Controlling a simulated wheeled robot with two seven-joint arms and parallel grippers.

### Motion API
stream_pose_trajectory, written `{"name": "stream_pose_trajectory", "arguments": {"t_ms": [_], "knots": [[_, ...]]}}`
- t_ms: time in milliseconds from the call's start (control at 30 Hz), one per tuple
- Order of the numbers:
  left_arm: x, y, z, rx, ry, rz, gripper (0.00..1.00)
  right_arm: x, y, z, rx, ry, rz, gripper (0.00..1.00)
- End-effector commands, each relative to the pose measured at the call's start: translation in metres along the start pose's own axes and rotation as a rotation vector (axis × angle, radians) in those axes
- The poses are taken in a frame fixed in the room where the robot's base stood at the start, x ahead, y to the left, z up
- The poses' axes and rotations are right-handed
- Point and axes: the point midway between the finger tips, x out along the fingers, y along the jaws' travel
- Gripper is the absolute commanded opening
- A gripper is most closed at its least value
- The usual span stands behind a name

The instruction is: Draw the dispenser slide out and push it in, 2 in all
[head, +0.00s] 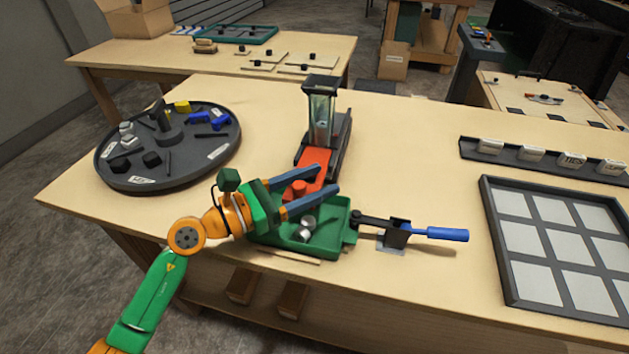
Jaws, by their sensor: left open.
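The dispenser (320,118) stands upright near the middle of the table, a dark frame with a clear column on a dark base. Its orange-red slide (316,158) sticks out of the base toward the near side, with a round orange-red knob (297,188) at its near end. My left gripper (328,181) is open, with one finger on each side of the slide and knob; I cannot tell whether they touch. A green tray (343,222) lies below the gripper and holds metallic round pieces (307,228). The gripper hides part of the tray.
A blue-handled lever device (440,234) stands right of the tray. A round dark carousel (200,162) with small parts is on the left. A dark gridded panel (550,255) and a rack of labelled blocks (530,155) are on the right. Table space behind the dispenser is clear.

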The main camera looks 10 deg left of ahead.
Motion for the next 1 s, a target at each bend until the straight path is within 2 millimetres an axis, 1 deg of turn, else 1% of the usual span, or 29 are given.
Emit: {"name": "stream_pose_trajectory", "arguments": {"t_ms": [67, 167, 200, 300, 400, 500, 1000], "knots": [[-0.009, 0.001, -0.004, 0.002, 0.003, 0.003, 0.6, 0.006, 0.0, 0.0, 0.0, 0.0, 0.0, 0.5], [-0.032, 0.0, -0.008, 0.002, 0.007, 0.001, 0.6, 0.018, 0.0, 0.001, 0.0, 0.0, 0.0, 0.5], [-0.041, 0.0, -0.008, 0.001, 0.007, 0.001, 0.6, 0.022, 0.0, 0.002, 0.0, 0.0, 0.001, 0.5], [-0.058, 0.0, -0.006, 0.001, 0.004, 0.002, 0.6, 0.029, 0.0, 0.003, 0.0, 0.0, 0.001, 0.5], [-0.068, -0.001, -0.004, 0.001, 0.004, -0.001, 0.6, 0.031, 0.0, 0.003, 0.0, 0.0, 0.001, 0.5], [-0.07, -0.001, -0.001, 0.001, 0.003, -0.002, 0.6, 0.031, 0.0, 0.003, 0.0, 0.0, 0.001, 0.5], [-0.07, -0.001, 0.0, 0.001, 0.002, -0.001, 0.6, 0.03, 0.0, 0.003, 0.0, -0.001, 0.0, 0.5]]}}
